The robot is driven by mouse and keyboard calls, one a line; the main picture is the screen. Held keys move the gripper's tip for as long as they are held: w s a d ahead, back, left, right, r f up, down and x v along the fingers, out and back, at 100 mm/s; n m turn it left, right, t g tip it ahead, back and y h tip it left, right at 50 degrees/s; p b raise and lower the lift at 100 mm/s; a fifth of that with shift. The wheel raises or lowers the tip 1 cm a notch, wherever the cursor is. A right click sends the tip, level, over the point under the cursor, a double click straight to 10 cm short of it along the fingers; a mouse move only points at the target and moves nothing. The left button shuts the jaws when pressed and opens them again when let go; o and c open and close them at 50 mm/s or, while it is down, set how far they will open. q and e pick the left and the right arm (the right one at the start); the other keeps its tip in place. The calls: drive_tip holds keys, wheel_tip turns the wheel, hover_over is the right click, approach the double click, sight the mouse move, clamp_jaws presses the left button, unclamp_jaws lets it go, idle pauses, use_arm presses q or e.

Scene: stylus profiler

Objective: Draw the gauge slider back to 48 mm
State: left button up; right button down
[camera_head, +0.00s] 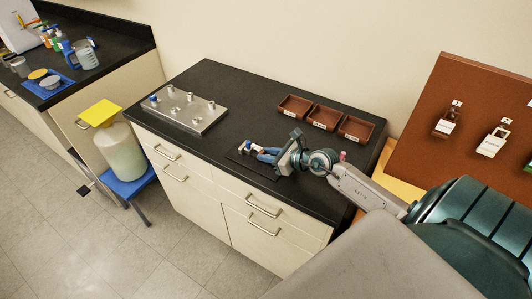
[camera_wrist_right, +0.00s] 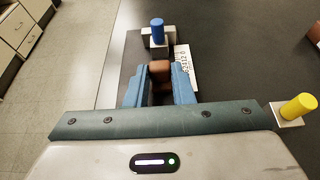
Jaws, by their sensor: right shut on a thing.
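My right gripper (camera_head: 266,153) reaches over the black counter from the right. In the right wrist view its blue fingers (camera_wrist_right: 159,88) are shut on a brown slider block (camera_wrist_right: 160,69), one finger on each side. The white scale (camera_wrist_right: 183,68) with printed marks and digits lies just right of the slider; its values are too small to read surely. A blue peg (camera_wrist_right: 157,31) on a pale block stands beyond the slider, at the gauge's far end. In the head view the gripper hides most of the gauge (camera_head: 245,146). My left gripper is not in view.
A metal plate (camera_head: 187,123) with several posts stands at the counter's back left. Three brown trays (camera_head: 324,118) line the back. A yellow peg (camera_wrist_right: 298,106) on a pale block stands right of the gripper in the wrist view. The counter's front edge is close to the gauge.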

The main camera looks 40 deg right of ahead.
drive_tip(key=c, duration=1.3)
unclamp_jaws()
drive_tip(key=shift+c, duration=0.2)
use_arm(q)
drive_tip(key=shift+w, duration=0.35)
use_arm(e)
drive_tip(key=shift+o, duration=0.5)
drive_tip(key=shift+s+d, duration=0.1)
drive_tip(key=shift+s+d+r, duration=0.15)
drive_tip(key=shift+s+d, duration=0.05)
drive_tip(key=shift+s, duration=0.25)
drive_tip(key=p+v, duration=0.1)
drive_tip(key=v, duration=0.7)
drive_tip(key=shift+s+r, duration=0.2)
drive_tip(key=shift+r, duration=0.05)
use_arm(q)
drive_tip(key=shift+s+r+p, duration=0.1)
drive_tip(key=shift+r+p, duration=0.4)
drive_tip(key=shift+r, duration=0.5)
use_arm(e)
drive_tip(key=shift+s+d+r, duration=0.2)
drive_tip(key=shift+s+d, duration=0.05)
drive_tip(key=shift+s, duration=0.3)
